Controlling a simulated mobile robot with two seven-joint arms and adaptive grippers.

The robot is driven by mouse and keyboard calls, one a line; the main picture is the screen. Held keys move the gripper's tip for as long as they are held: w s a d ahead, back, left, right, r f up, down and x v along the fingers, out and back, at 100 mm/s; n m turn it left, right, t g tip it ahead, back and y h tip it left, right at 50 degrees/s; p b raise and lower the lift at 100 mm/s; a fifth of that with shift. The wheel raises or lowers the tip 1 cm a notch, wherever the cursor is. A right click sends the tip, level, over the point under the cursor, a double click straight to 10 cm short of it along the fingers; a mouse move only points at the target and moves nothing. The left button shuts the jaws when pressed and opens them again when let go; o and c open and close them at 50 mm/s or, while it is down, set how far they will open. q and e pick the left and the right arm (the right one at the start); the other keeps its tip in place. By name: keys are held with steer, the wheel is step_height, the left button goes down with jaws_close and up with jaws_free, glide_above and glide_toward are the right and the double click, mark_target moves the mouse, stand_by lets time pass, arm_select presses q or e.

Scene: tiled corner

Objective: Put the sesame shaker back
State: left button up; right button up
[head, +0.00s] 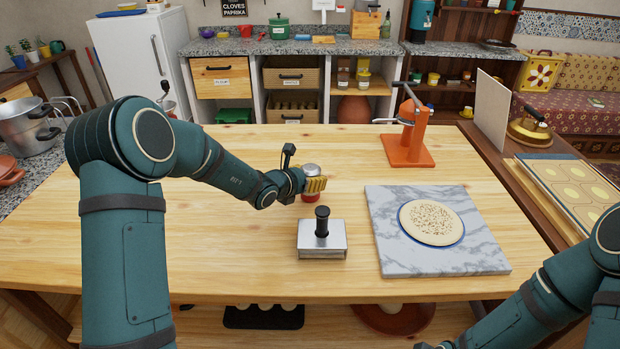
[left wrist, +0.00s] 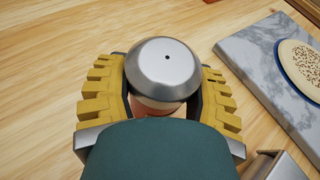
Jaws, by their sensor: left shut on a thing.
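The sesame shaker (head: 311,169) has a silver domed cap and a reddish lower body. It stands upright at the middle of the wooden table, and I cannot tell whether its base touches the wood. My left gripper (head: 314,185) is shut on it, yellow fingers on either side of the body. In the left wrist view the cap (left wrist: 162,68) shows between the fingers, and most of the body is hidden. My right arm shows at the lower right; its gripper is outside the picture.
A metal block with a black knob (head: 322,240) stands just in front of the shaker. A marble slab (head: 385,225) with a seeded flatbread (head: 432,221) lies to the right. An orange press (head: 408,150) stands behind it. The table's left side is clear.

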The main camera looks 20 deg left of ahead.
arm_select(q)
steer(key=o, duration=1.3)
steer(key=shift+f, duration=0.1)
steer(key=shift+s+a+r, duration=0.1)
steer(key=shift+s+r, duration=0.1)
steer(key=shift+r, duration=0.1)
steer(key=p+v, duration=0.1)
steer(key=v, duration=1)
steer(key=shift+s, duration=0.25)
steer(key=shift+r, duration=0.1)
